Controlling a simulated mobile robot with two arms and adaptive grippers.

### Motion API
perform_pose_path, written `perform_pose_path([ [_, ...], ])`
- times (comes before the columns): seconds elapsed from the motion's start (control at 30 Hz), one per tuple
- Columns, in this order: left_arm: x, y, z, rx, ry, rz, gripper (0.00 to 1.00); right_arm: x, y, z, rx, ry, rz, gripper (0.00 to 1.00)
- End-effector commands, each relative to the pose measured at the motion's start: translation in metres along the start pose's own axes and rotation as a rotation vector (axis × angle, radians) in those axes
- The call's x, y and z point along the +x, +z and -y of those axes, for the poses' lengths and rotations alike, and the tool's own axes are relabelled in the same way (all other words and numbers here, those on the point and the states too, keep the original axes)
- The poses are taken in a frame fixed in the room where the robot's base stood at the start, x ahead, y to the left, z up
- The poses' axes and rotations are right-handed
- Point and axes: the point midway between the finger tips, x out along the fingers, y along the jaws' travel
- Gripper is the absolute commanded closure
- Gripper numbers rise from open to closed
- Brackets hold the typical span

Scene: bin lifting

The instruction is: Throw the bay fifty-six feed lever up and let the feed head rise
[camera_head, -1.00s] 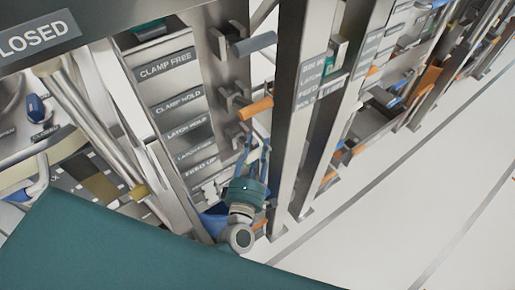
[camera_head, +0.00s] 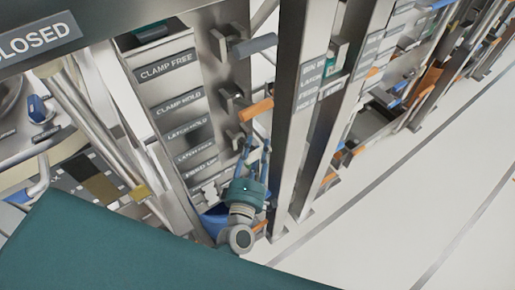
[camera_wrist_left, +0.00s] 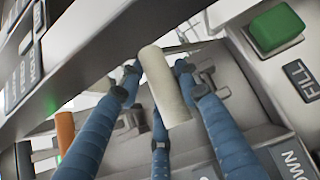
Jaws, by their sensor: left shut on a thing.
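My left gripper (camera_head: 257,146) is in front of the labelled lever panel, beside the lower plates, one of which reads "FEED UP" (camera_head: 200,167). In the left wrist view its blue fingers (camera_wrist_left: 158,88) are shut around a cream, rod-shaped lever handle (camera_wrist_left: 163,80), which points up and slightly left. A plate ending in "DOWN" (camera_wrist_left: 293,163) is at the lower right of the wrist view. I cannot make out the feed head or a bay number. My right gripper is not in view.
An orange lever (camera_head: 256,109) and a grey lever (camera_head: 255,45) stick out above my gripper. A steel upright (camera_head: 296,110) stands close on its right. The wrist view shows a green button (camera_wrist_left: 277,28) beside a "FILL" plate. Open pale floor (camera_head: 410,200) lies to the right.

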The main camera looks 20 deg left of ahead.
Motion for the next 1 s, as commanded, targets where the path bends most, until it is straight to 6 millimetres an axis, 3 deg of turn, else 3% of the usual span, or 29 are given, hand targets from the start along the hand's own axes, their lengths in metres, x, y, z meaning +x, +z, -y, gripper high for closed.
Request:
perform_pose_path([
  [0.03,0.007,-0.01,-0.013,0.021,0.032,-0.02,1.0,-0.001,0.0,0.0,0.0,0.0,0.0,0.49],
  [0.37,0.007,-0.01,-0.013,0.021,0.032,-0.02,1.0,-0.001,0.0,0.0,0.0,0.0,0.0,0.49],
  [0.4,0.007,-0.01,-0.013,0.021,0.032,-0.02,0.65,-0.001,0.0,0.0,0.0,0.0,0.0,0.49],
  [0.5,0.006,-0.009,-0.012,0.019,0.029,-0.02,0.48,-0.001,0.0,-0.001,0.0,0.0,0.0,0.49],
  [0.83,0.0,-0.006,-0.007,0.011,0.017,-0.013,0.48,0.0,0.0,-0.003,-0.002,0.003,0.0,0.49],
  [1.0,-0.025,-0.006,-0.005,0.013,0.014,-0.013,0.48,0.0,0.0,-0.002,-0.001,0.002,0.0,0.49],
])
